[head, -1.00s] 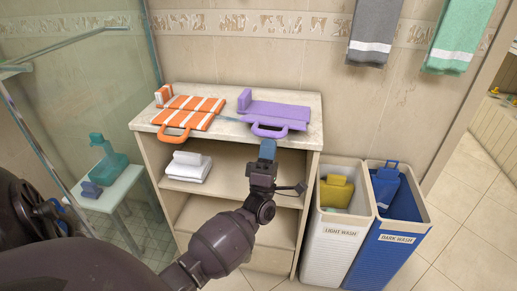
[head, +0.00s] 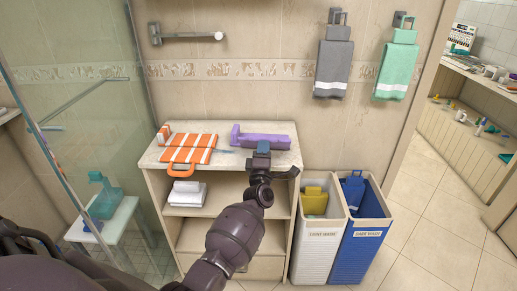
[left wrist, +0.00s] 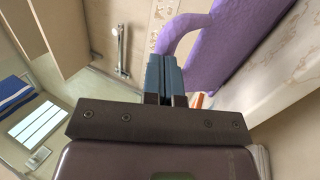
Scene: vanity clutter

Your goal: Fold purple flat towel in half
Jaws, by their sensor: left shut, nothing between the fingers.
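The purple towel (head: 265,138) lies on the shelf unit's top at its right side, with a raised block at its left end. It looks like a flat slab; in the left wrist view the towel (left wrist: 232,42) shows a curved handle-like loop close to the fingers. My left gripper (head: 263,148) is shut and empty at the towel's front edge, hiding part of it. In the left wrist view its blue fingertips (left wrist: 164,66) are together beside the loop; I cannot tell if they touch it. My right gripper is out of view.
An orange-and-white striped towel (head: 189,155) lies left of the purple one on the shelf top (head: 227,165). White folded towels (head: 186,194) sit on the shelf below. White (head: 317,245) and blue (head: 357,253) laundry bins stand right. A glass shower panel is left.

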